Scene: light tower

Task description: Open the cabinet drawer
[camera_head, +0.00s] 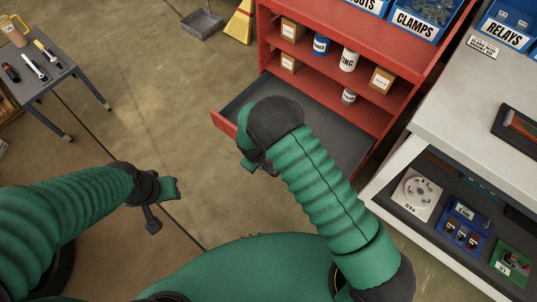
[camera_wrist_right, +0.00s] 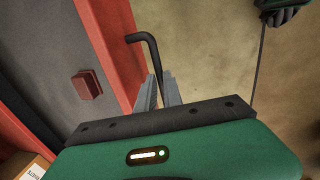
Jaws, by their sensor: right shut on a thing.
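The red cabinet (camera_head: 335,82) stands at the top centre of the head view. The red drawer front (camera_head: 222,124) is partly hidden by my right arm. In the right wrist view the black bent handle (camera_wrist_right: 143,37) sticks out from the red front (camera_wrist_right: 112,45). My right gripper (camera_wrist_right: 160,90) is shut on this handle, with its grey fingers on either side. My left gripper (camera_head: 160,198) hangs over the floor, away from the cabinet; its fingers are too unclear to judge.
A white workbench (camera_head: 455,115) with an open drawer (camera_head: 405,158) of parts stands at the right. A grey table (camera_head: 42,70) with tools is at the far left. A dustpan (camera_head: 202,22) and broom (camera_head: 240,22) are behind. The floor between is clear.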

